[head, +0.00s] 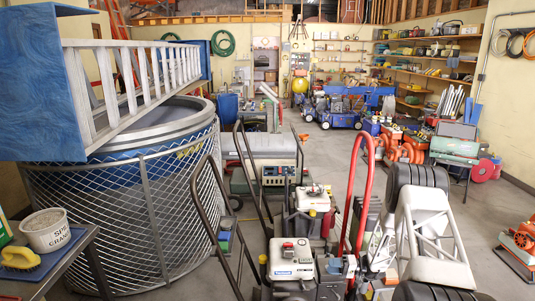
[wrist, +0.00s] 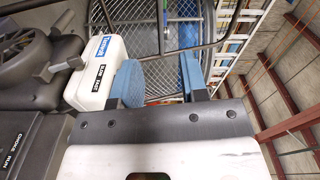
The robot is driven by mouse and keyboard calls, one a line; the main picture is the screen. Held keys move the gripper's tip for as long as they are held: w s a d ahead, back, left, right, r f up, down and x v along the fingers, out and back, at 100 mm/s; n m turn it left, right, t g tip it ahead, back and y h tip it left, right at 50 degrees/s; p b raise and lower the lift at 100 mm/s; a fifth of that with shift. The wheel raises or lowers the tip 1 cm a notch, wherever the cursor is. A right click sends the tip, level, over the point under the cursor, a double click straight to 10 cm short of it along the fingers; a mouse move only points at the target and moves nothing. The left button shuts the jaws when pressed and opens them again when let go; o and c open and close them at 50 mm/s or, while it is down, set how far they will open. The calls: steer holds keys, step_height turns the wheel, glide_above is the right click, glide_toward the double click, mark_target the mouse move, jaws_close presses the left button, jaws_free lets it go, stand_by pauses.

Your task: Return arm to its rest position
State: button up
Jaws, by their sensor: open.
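My gripper (wrist: 161,80) shows in the wrist view with two blue fingers set well apart. The gap between them holds nothing; the wire-mesh side of a round tank shows beyond it. A white engine tank (wrist: 98,75) with a blue label lies just left of the left finger; I cannot tell whether they touch. A row of walk-behind machines stands there, the nearest with a white-topped engine (head: 290,258).
The mesh-sided tank (head: 130,215) fills the left, with a ladder (head: 135,75) lying over it. A red handle (head: 364,190) rises among the machines. A bench with a white bucket (head: 46,231) is at lower left. Open floor (head: 485,215) shows at right.

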steer(key=s+a+r+g+h, duration=0.1)
steer(key=s+a+r+h, duration=0.2)
steer(key=s+r, duration=0.55)
steer(key=s+a+r+g+h, duration=0.2)
steer(key=s+a+r+h, duration=0.15)
steer(key=r, duration=1.05)
steer(key=s+a+r+g+h, duration=0.1)
steer(key=s+a+r+h, duration=0.15)
steer(key=s+r, duration=0.65)
steer(key=s+a+r+t+h, duration=0.15)
steer(key=s+r+h, duration=0.35)
steer(key=s+r, duration=1)
steer(key=s+d+m+t+h, duration=0.1)
steer(key=s+t+h, duration=0.3)
steer(key=s, duration=1.6)
steer(key=shift+s+r, duration=0.25)
steer(key=shift+r, duration=0.05)
steer(key=shift+w, duration=0.15)
